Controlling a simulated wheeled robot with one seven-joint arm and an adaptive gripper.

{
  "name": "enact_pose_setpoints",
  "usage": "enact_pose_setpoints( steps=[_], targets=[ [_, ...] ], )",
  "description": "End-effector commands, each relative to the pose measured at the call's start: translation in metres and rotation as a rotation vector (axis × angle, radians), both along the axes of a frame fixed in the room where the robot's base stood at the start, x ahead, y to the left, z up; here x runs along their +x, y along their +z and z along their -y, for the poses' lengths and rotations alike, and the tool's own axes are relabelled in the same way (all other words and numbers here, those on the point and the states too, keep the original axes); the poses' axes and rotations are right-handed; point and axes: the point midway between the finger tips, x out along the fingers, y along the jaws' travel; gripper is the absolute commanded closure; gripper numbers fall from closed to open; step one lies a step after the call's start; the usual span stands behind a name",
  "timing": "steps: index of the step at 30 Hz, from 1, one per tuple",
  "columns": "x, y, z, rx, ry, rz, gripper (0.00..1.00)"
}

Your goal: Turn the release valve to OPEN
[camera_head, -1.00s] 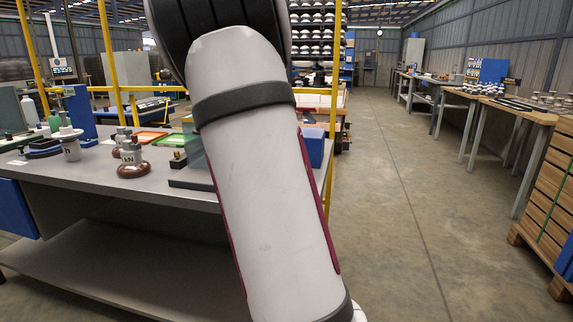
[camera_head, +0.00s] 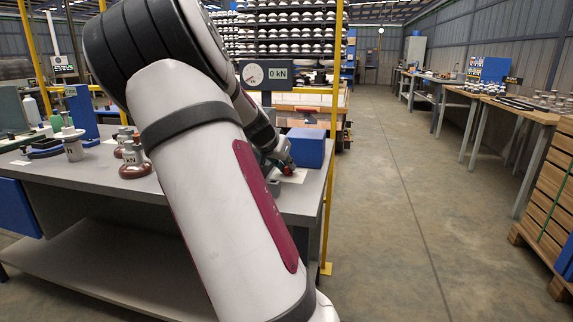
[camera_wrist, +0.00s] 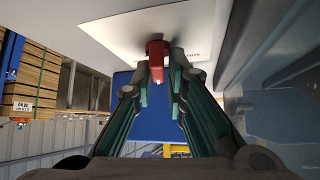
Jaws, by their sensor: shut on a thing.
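The release valve shows as a red handle (camera_wrist: 155,52) in the wrist view, in front of a white label plate (camera_wrist: 125,32) whose print is too small to read. My gripper (camera_wrist: 158,78) is shut on the red handle, with a finger on each side of it. In the head view my gripper (camera_head: 283,162) is at the right end of the bench, beside a blue box, with a bit of red at its tip. The valve's exact angle is hard to tell, since the fingers and my arm hide part of it.
The grey bench (camera_head: 95,178) holds brown insulators (camera_head: 135,162) at left. The blue box (camera_head: 306,147) stands close to my gripper. A dial gauge with a display reading 0 kN (camera_head: 278,74) stands behind. A yellow post (camera_head: 328,215) is at the bench's right end. The aisle floor is clear.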

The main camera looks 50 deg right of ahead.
Motion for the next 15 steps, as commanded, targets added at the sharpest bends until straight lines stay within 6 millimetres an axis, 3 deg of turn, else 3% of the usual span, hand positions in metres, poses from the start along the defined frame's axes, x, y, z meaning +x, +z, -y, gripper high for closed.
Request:
enact_pose_setpoints(
  steps=[4,5,7,15],
  targets=[
    [-0.0079,-0.0029,0.0019,0.006,-0.013,-0.013,1.00],
    [-0.0080,-0.0031,0.0019,0.006,-0.013,-0.013,0.84],
    [-0.0080,-0.0032,0.0019,0.005,-0.013,-0.013,0.70],
    [-0.0042,-0.0021,0.0008,0.003,-0.006,-0.007,0.70]
  ],
)
